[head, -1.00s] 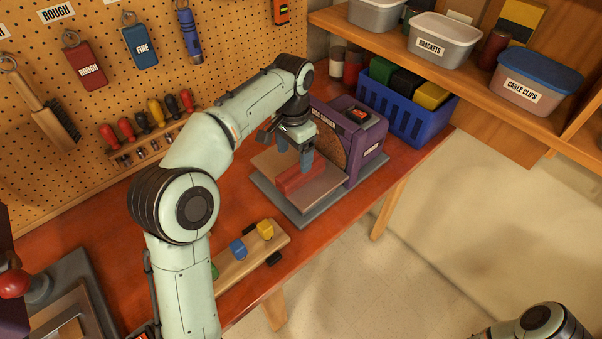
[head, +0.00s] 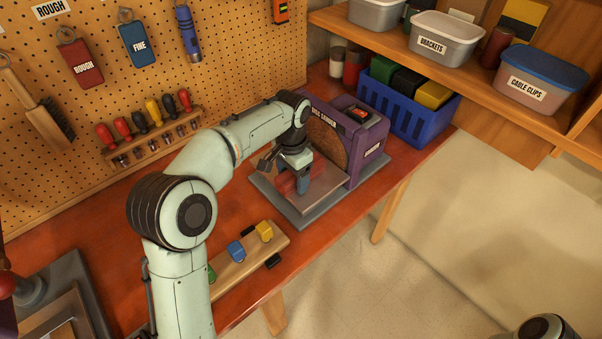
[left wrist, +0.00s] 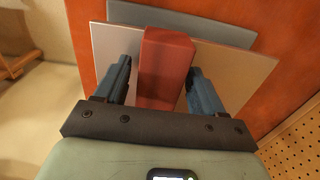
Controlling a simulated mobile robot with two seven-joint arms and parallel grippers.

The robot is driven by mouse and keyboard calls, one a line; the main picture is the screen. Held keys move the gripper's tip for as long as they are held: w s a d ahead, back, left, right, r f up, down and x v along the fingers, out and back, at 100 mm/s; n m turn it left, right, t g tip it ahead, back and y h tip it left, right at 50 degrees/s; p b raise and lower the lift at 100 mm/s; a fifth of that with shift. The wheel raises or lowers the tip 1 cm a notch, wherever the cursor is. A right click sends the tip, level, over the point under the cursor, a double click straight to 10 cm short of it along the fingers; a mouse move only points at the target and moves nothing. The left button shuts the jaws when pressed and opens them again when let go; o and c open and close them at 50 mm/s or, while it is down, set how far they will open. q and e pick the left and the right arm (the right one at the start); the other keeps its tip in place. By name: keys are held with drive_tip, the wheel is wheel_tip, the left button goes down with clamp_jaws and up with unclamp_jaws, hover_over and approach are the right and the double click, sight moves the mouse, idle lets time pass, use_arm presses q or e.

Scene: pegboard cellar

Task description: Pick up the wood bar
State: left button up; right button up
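The wood bar is a dark red block (head: 283,184) lying on the flat table of the purple disc sander (head: 368,150). In the head view my left gripper (head: 297,186) is down over the bar and hides much of it. In the left wrist view the bar (left wrist: 166,62) lies between the two blue fingers of my left gripper (left wrist: 160,72). A gap shows on each side of the bar, so the gripper is open and not clamped on it. My right gripper is out of view; only part of my right arm shows at the lower right.
A blue crate (head: 398,114) stands behind the sander. A wooden block with coloured pieces (head: 240,262) lies near the bench's front edge. The pegboard (head: 235,50) with hanging tools rises behind. A shelf with bins (head: 445,40) overhangs the right. Red bench top is free left of the sander.

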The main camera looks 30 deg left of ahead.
use_arm(q)
drive_tip(key=c, duration=0.8)
drive_tip(key=shift+r, duration=0.1)
drive_tip(key=shift+c, duration=0.2)
